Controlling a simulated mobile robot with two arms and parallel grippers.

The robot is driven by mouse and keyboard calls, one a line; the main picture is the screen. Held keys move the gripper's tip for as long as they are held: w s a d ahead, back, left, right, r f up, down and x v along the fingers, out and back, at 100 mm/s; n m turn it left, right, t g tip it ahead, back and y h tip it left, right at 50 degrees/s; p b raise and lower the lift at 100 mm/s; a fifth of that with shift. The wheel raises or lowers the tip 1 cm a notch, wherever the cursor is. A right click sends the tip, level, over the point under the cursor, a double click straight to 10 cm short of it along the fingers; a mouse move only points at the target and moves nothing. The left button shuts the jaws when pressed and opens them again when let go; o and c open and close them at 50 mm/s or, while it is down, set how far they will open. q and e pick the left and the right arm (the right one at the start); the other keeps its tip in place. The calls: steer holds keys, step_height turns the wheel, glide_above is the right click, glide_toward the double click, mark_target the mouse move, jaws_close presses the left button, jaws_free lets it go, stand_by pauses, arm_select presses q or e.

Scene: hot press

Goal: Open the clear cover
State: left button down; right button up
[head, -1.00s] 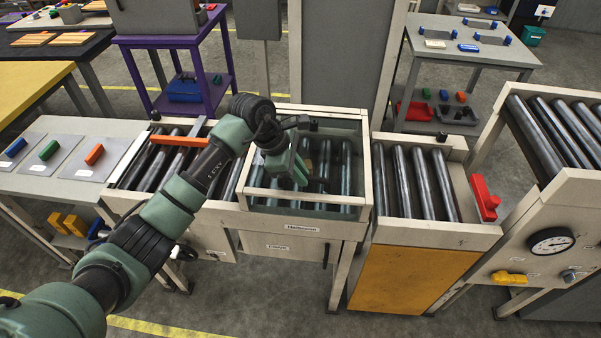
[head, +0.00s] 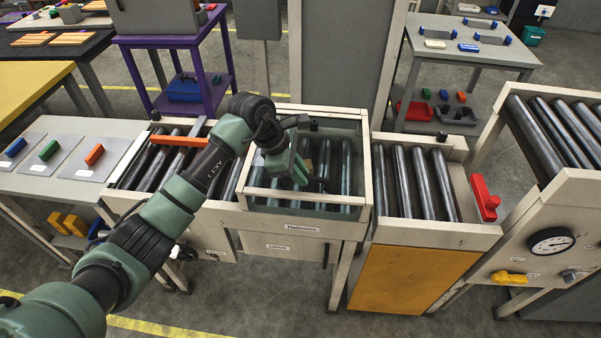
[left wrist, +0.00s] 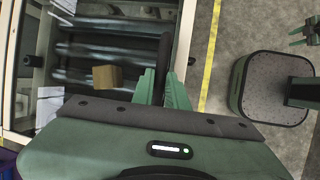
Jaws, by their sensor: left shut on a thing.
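The clear cover (head: 345,208) is a see-through panel in a pale frame over the dark rollers of the middle conveyor section. It looks down in the head view. My left gripper (head: 298,178) is at the cover, pointing down near its front part. In the left wrist view my left fingers (left wrist: 164,88) are shut on a dark bar (left wrist: 165,52), which looks like the cover's handle. The head view hides this grip behind the gripper. A small green part (left wrist: 304,32) at the right edge of the left wrist view looks like my right gripper; its jaws are unclear.
A brown block (left wrist: 107,76) shows among the rollers under the cover. An orange bar (head: 179,140) lies across the left rollers. A tall grey panel (head: 338,55) stands behind. The floor in front is free.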

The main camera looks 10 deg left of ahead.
arm_select(q)
steer(key=w+r+p, duration=0.1)
steer(key=w+r, duration=0.3)
steer(key=r, duration=0.5)
steer(key=w+r, duration=0.5)
steer(key=r, duration=0.4)
steer(key=shift+a+r+p, duration=0.15)
steer(key=shift+r+p, duration=0.2)
steer(key=shift+p, duration=0.05)
steer(key=c, duration=1.6)
jaws_free()
steer(key=shift+c, duration=0.2)
steer(key=shift+o, duration=1.2)
steer(key=shift+w+f, duration=0.15)
steer(key=shift+w, duration=0.3)
